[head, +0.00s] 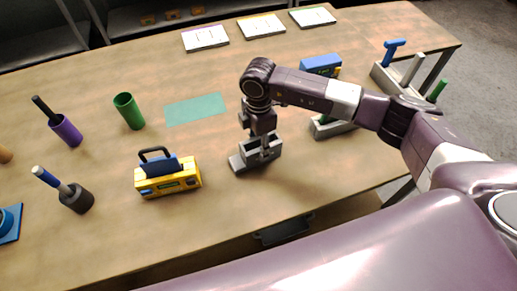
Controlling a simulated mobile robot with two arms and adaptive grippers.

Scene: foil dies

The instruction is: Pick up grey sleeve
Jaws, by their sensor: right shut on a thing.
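My right gripper (264,151) points straight down at a grey box-shaped piece (244,161) with a low step on its left, near the middle of the table. Its fingers are shut at this piece's upper part; the gripper hides part of the contact. I cannot tell whether the piece is clear of the table. No label shows which thing is the grey sleeve. A dark grey cup-like sleeve (78,201) stands at the left with a blue and white stick in it. My left gripper does not show.
A yellow device (170,187), a green cup (130,112) and a purple cup (68,132) stand to the left. A teal mat (196,109) lies bare behind. Another grey block (332,130), a blue device (320,64) and a grey rack (386,79) stand to the right.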

